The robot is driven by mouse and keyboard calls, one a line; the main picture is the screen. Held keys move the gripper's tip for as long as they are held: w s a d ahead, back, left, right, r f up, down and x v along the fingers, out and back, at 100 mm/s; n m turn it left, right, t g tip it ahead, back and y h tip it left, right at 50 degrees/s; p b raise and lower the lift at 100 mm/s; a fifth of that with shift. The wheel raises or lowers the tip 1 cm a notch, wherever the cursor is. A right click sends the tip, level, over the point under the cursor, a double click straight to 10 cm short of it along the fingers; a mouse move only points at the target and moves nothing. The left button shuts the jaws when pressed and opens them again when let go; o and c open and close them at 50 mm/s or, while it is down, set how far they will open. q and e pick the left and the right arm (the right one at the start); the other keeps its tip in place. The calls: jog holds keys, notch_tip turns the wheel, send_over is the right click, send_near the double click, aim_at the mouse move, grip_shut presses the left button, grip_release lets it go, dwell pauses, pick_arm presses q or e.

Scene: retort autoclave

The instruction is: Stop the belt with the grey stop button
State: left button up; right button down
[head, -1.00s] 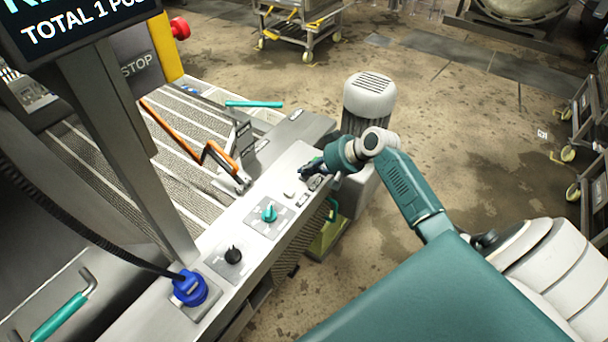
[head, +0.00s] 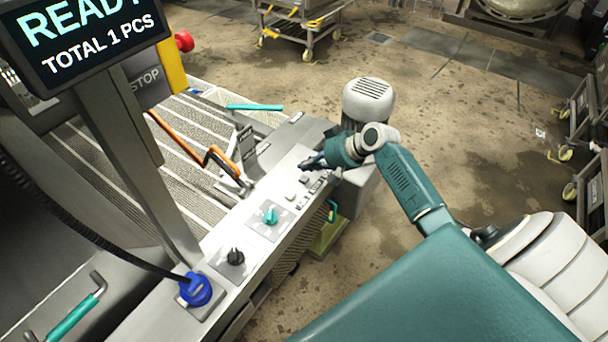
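The belt's control ledge (head: 262,247) runs diagonally beside the ribbed belt (head: 185,160). Near its far end are two small pale buttons, one (head: 304,178) close to my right gripper and one (head: 290,196) nearer to me. Their labels are too small to read, so I cannot tell which is the grey stop button. My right gripper (head: 311,163) is just above and beyond the farther button, seemingly apart from it. Its dark fingertips are small and partly merged, so their opening is unclear. My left gripper is not in view.
A teal selector knob (head: 270,216), black knob (head: 236,256) and blue plug (head: 195,289) sit along the ledge. A screen (head: 85,35) reads READY, TOTAL 1 PCS. An orange-and-black bar (head: 205,155) stands over the belt. A grey motor (head: 368,100) is beyond my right gripper.

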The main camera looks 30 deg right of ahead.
aim_at(307, 179)
jog(key=shift+r+p, duration=1.1)
jog(key=shift+r, duration=0.5)
jog(key=shift+f, duration=0.1)
